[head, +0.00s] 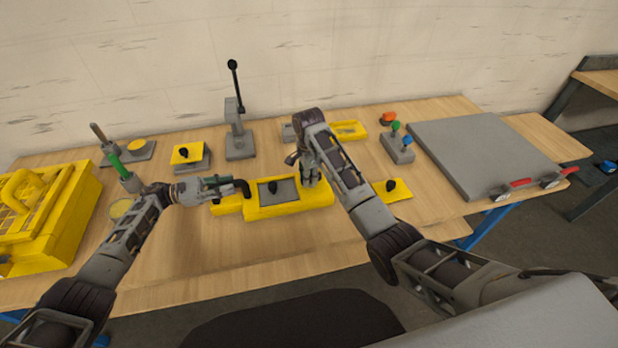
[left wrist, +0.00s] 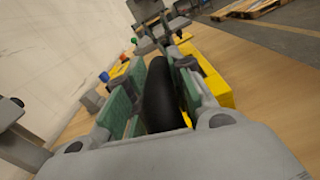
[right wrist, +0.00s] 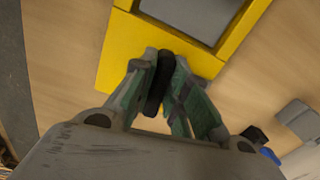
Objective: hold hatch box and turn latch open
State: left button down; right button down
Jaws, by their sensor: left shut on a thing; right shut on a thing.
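The hatch box (head: 288,210) is yellow with a grey hatch panel (head: 284,190) and a small black knob on it. It stands mid-table and also shows in the right wrist view (right wrist: 112,50). My left gripper (head: 236,187) is shut on a thick black curved handle (left wrist: 160,95) at the box's left end. My right gripper (head: 307,180) is shut on a narrow black latch (right wrist: 157,85) over the box's right end. In the head view the right fingers and arm hide the latch. The hatch panel looks flat in its frame.
A yellow crate (head: 75,215) stands at far left. Behind are a green-handled post (head: 118,165), a yellow-topped block (head: 188,153) and a lever stand (head: 238,145). A coloured-button block (head: 398,150) and large grey plate (head: 480,155) lie right. The table front is clear.

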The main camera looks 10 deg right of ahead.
pick_arm(q)
jog(key=shift+s+a+f, duration=0.1)
jog(key=shift+f, duration=0.3)
pick_arm(e)
jog(key=shift+w+d+r+m, duration=0.1)
jog(key=shift+m, duration=0.7)
jog(key=c, duration=1.6)
grip_release()
jog(key=shift+o, duration=1.1)
jog(key=shift+r, duration=0.1)
jog(key=shift+r, duration=3.65)
